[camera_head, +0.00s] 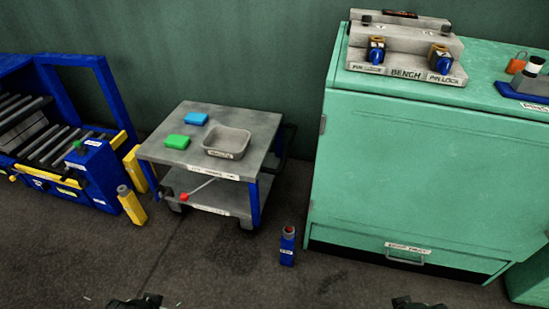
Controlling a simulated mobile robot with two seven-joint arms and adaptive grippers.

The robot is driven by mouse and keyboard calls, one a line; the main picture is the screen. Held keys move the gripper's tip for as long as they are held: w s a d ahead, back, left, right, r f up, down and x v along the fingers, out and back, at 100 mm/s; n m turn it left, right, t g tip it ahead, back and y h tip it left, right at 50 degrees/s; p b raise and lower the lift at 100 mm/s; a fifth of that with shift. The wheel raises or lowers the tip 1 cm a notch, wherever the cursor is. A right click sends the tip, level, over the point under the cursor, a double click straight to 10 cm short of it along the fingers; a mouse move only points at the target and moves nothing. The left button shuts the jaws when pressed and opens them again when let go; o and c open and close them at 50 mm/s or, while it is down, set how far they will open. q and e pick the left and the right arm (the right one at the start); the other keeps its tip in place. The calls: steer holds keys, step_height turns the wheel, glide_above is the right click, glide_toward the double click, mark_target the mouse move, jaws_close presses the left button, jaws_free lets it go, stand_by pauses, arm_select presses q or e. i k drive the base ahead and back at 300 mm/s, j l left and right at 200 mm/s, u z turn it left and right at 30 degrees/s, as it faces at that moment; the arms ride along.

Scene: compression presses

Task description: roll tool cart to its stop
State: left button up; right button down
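The tool cart (263,130) has a grey top, a lower shelf (225,199) and blue legs, and stands on the floor left of the green cabinet. Its dark handle (288,143) is on the right side. On its top are a green block (177,142), a blue block (196,119) and a grey tray (227,142). A yellow post (132,205) stands by its left front. I cannot tell which thing is the stop. Only the tips of my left gripper (135,302) and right gripper (418,303) show at the bottom edge, apart from the cart; their opening is unclear.
A blue roller machine (95,175) stands at the left. A short blue post (287,246) with a red top stands on the floor between cart and green cabinet (420,170). The cabinet bears a bench fixture (405,75). The floor in front of the cart is clear.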

mark_target(242, 190)
steer(key=i+l+u, duration=0.15)
steer(key=u, duration=0.25)
steer(key=i+l+u, duration=0.5)
steer(key=u, duration=0.25)
steer(key=l, duration=0.1)
